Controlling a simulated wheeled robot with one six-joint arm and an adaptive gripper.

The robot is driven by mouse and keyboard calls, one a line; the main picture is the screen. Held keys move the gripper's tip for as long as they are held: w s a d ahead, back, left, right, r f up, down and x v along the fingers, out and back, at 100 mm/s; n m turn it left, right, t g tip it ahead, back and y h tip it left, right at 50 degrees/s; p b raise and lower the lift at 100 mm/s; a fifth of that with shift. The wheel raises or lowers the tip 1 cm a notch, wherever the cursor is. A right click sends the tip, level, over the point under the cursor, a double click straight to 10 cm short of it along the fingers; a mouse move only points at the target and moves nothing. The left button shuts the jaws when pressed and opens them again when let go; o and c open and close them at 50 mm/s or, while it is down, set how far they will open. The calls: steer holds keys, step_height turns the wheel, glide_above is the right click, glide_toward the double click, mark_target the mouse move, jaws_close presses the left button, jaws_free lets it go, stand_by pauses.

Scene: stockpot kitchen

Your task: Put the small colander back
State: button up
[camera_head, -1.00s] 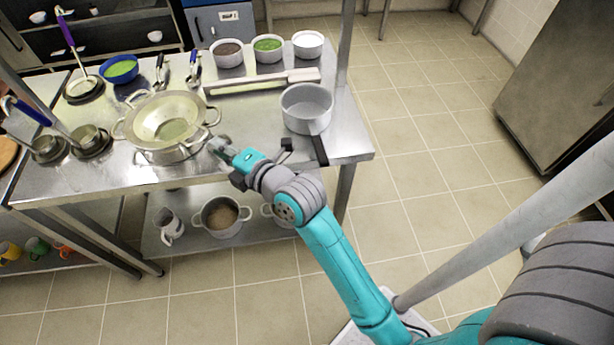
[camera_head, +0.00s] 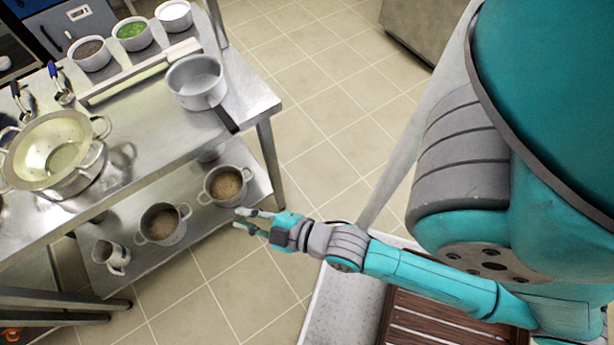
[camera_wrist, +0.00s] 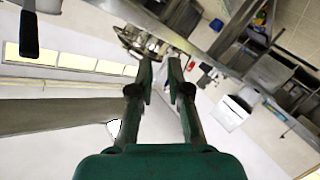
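A wide metal colander (camera_head: 45,147) with loop handles sits in a pot (camera_head: 82,182) on the steel table, at the left of the head view. It is the only colander I can make out, and I cannot tell whether it is the small one. My gripper (camera_head: 243,221) is open and empty, out past the table's front edge, to the right of the colander and well apart from it. In the wrist view my gripper's two fingers (camera_wrist: 160,63) are spread with nothing between them. A shiny metal vessel beyond the fingertips there is unclear.
A saucepan (camera_head: 196,80) stands on the table's right part, its handle towards the front edge. Bowls of brown (camera_head: 90,55), green (camera_head: 134,35) and white (camera_head: 174,17) contents stand behind. Floor is clear right.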

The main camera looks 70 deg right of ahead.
steer(key=s+r+m, duration=0.2)
steer(key=s+m, duration=0.4)
steer(key=s, duration=1)
steer(key=shift+s+a+r+m+g, duration=0.3)
steer(key=shift+a+m, duration=0.05)
steer(key=shift+m, duration=0.05)
